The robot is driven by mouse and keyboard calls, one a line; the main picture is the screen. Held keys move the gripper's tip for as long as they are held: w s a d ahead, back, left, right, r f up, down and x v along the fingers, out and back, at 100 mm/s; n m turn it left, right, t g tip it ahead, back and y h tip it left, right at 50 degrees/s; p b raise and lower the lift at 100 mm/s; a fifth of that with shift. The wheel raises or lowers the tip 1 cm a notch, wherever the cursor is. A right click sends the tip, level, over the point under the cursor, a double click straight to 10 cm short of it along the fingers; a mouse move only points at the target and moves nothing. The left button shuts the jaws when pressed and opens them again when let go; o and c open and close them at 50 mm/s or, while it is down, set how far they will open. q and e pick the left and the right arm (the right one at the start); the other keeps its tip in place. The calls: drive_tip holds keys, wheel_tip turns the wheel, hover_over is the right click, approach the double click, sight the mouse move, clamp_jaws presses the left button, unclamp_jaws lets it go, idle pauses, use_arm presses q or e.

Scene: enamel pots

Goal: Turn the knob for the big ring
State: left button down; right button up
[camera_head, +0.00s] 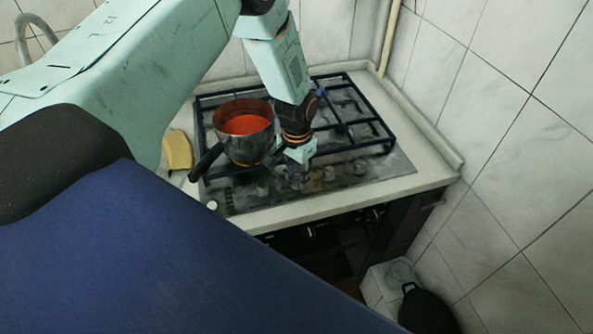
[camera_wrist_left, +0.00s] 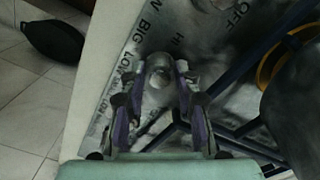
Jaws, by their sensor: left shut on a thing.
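The knob (camera_wrist_left: 157,72) is small, round and grey on the stove's metal panel in the left wrist view. The words BIG, HI, LOW and OFF are printed around it. My left gripper (camera_wrist_left: 160,80) has a finger on each side of the knob and is shut on it. In the head view, the left gripper (camera_head: 299,178) reaches down to the front strip of the gas stove (camera_head: 390,170), and hides the knob there. My right gripper is in neither view.
A dark pot (camera_head: 228,146) with orange-red inside stands on the grate just left of the gripper, its handle toward the front left. A yellow sponge (camera_head: 178,150) lies on the counter at left. A dark pan (camera_head: 427,312) is low at right, below the counter.

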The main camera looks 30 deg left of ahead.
sight(297, 176)
use_arm(q)
drive_tip(key=shift+n+p, duration=0.3)
drive_tip(key=shift+n, duration=0.7)
drive_tip(key=c, duration=0.9)
unclamp_jaws()
drive_tip(key=shift+c, duration=0.2)
drive_tip(key=shift+r, duration=0.1)
wheel_tip(297, 176, up, 12)
